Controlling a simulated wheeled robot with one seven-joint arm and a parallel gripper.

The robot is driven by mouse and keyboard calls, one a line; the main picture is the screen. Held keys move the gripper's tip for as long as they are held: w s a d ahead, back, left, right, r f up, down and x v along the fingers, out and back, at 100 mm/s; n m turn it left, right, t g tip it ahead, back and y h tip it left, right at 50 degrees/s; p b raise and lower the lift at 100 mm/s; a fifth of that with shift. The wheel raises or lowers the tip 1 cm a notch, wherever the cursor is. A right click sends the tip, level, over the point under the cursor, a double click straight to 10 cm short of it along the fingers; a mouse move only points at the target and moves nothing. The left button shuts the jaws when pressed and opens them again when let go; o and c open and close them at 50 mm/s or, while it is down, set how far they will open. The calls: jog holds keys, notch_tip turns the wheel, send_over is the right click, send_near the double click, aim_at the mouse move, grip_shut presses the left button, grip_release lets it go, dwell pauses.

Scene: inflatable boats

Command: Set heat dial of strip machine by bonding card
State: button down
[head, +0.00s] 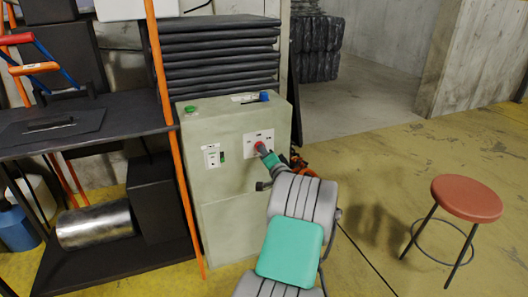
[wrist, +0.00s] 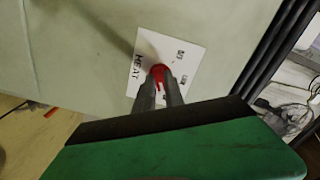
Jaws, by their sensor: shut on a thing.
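The strip machine is a pale green-grey cabinet (head: 225,190) standing in the middle of the head view. On its front is a white plate (head: 250,138) with a red heat dial (head: 258,145). In the wrist view the plate (wrist: 188,52) reads "HEAT", with smaller marks around the dial (wrist: 158,70). My gripper (head: 262,148) reaches the dial from the front right. In the wrist view its two fingers (wrist: 160,88) are shut on the red dial, hiding part of it; the dial's exact setting is unclear. I cannot tell which paper is the bonding card.
A second white panel (head: 212,156) with a green switch is left of the dial. A black shelf (head: 85,130) is left. A red stool (head: 466,198) stands right, with open floor between.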

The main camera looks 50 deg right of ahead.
jog(key=shift+s+d+r, duration=0.1)
jog(key=shift+s+d, duration=0.05)
jog(key=shift+d, duration=0.05)
jog(key=c, duration=1.6)
grip_release()
jog(key=shift+s, duration=0.15)
jog(key=shift+o, duration=0.8)
jog(key=shift+w+a, duration=0.15)
jog(key=shift+w, duration=0.1)
jog(key=p+v, duration=0.1)
jog(key=v, duration=0.7)
jog(key=shift+w, duration=0.15)
